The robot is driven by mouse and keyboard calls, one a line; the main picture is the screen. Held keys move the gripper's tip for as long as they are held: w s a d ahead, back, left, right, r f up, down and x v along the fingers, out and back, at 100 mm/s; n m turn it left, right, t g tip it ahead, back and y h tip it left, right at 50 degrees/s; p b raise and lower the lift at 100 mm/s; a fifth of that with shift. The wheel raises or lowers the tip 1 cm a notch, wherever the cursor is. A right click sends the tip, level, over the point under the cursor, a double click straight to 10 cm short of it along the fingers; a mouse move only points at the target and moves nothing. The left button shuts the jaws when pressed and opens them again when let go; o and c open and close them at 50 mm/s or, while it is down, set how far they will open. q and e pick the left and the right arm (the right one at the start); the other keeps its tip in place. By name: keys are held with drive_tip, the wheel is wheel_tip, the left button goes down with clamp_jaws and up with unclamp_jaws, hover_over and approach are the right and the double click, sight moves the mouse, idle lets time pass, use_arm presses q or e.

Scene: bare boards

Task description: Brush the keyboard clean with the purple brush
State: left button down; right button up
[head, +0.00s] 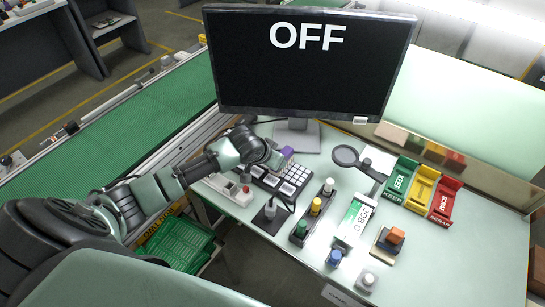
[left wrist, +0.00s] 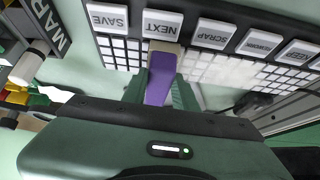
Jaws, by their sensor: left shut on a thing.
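The keyboard (head: 296,174) lies on the table below the monitor, a dark panel with rows of small white keys and larger labelled keys. In the left wrist view the keyboard (left wrist: 238,69) fills the upper part, with keys reading SAVE, NEXT and SCRAP. My left gripper (head: 280,158) is over the keyboard's far side. It is shut on the purple brush (head: 287,151), which also shows between the fingers in the left wrist view (left wrist: 160,78). The brush's tip is at the keys near NEXT; whether it touches them I cannot tell. My right gripper is not in view.
The monitor (head: 310,60) reading OFF stands behind the keyboard. A control box with a red button (head: 245,189) is at its left.

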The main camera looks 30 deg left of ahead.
use_arm(q)
drive_tip(key=shift+d, duration=0.2)
drive_tip(key=shift+a+p, duration=0.45)
drive_tip(key=shift+a, duration=1.3)
drive_tip(key=shift+w+a, duration=0.15)
drive_tip(key=shift+a, duration=1.2)
drive_tip(key=shift+w+a, duration=0.15)
drive_tip(key=shift+a, duration=1.2)
drive_tip(key=shift+w+a, duration=0.1)
drive_tip(key=shift+a, duration=1.65)
drive_tip(key=shift+a, duration=0.15)
